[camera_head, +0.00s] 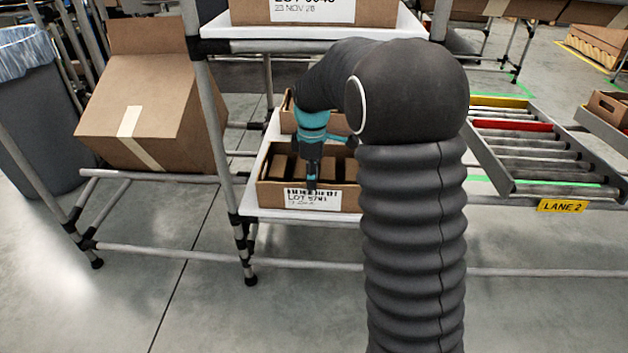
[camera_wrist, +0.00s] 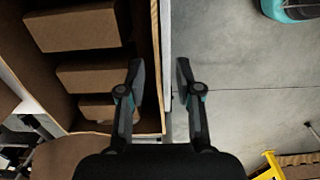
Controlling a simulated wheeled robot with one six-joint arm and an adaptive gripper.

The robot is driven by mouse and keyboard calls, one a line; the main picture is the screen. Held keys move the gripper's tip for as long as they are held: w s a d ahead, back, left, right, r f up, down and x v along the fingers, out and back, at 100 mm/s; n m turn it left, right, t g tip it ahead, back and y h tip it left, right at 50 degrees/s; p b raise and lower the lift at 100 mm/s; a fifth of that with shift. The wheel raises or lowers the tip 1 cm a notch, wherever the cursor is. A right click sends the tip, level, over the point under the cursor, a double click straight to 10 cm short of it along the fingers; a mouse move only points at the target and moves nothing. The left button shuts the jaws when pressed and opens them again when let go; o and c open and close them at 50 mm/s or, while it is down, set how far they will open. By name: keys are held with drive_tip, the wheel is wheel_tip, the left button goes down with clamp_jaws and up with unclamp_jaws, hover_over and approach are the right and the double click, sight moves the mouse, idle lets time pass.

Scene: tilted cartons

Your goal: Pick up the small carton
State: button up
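Several small brown cartons (camera_wrist: 95,76) lie in a row inside an open-topped box (camera_wrist: 157,30) on the left of the wrist view. In the head view the small cartons (camera_head: 283,166) show dark inside the box (camera_head: 270,196), which has a white LOT label on its front. My gripper (camera_wrist: 160,75) is open and empty, its two fingers apart. In the wrist view the fingers appear either side of the box's wall and the white shelf edge. In the head view my gripper (camera_head: 312,184) hangs in front of the box's label; its exact height is unclear.
The box stands on a white tilted shelf (camera_head: 247,190) in a pipe rack, with another shelf (camera_head: 225,25) above. A large tilted carton (camera_head: 130,115) leans at left beside a grey bin (camera_head: 35,110). A roller lane (camera_head: 515,145) lies at right. Concrete floor is open in front.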

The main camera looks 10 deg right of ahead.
sight(313, 209)
drive_tip(key=shift+f+b, duration=0.75)
drive_tip(key=shift+f, duration=3.15)
clamp_jaws()
